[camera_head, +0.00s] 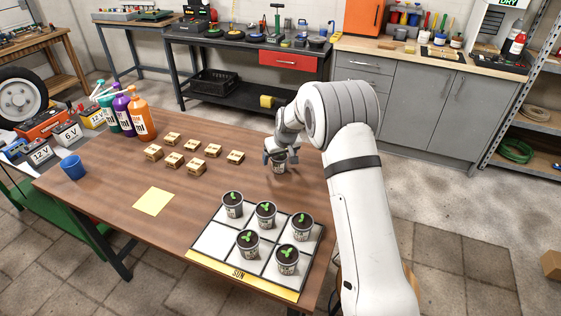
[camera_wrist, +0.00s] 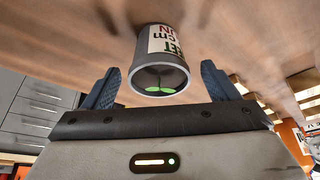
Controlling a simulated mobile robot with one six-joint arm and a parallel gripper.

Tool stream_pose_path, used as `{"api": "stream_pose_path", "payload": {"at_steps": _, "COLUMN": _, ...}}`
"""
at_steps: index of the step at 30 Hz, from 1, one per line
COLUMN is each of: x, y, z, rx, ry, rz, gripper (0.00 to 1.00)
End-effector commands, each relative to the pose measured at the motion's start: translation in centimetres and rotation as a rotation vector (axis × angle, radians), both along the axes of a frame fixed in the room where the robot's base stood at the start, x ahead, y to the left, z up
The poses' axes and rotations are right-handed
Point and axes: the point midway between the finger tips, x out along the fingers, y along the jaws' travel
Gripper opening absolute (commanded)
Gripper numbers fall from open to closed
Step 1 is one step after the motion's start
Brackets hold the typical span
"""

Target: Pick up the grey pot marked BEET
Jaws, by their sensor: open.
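A grey pot (camera_head: 279,168) with a green sprout stands on the wooden table, partly hidden by my gripper (camera_head: 281,156). In the wrist view, which is upside down, the grey pot (camera_wrist: 160,76) carries a white label. Its visible letters read "EET", with "cm" and "UN" beside them. My gripper (camera_wrist: 160,78) is open, with one blue finger on each side of the pot near its rim. A gap shows between each finger and the pot, and the gripper is empty.
Several similar pots stand on a white gridded tray (camera_head: 213,240) marked SUN at the table's front right. Bare tabletop surrounds the pot at my gripper.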

Motion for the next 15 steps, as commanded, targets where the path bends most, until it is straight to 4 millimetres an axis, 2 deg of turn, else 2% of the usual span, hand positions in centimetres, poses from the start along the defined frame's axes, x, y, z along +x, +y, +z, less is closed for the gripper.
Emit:
{"api": "stream_pose_path", "payload": {"at_steps": 3, "x": 0.6, "y": 0.2, "z": -1.4, "rx": 0.0, "ry": 0.001, "rz": -0.001, "gripper": 0.81}}
{"api": "stream_pose_path", "payload": {"at_steps": 6, "x": 0.8, "y": 0.3, "z": -2.0, "rx": 0.0, "ry": 0.0, "rz": -0.001, "gripper": 0.81}}
{"api": "stream_pose_path", "payload": {"at_steps": 13, "x": 0.8, "y": 0.3, "z": -2.1, "rx": 0.001, "ry": -0.001, "rz": -0.002, "gripper": 0.81}}
{"api": "stream_pose_path", "payload": {"at_steps": 15, "x": 0.8, "y": 0.3, "z": -2.1, "rx": 0.001, "ry": -0.001, "rz": -0.002, "gripper": 0.76}}
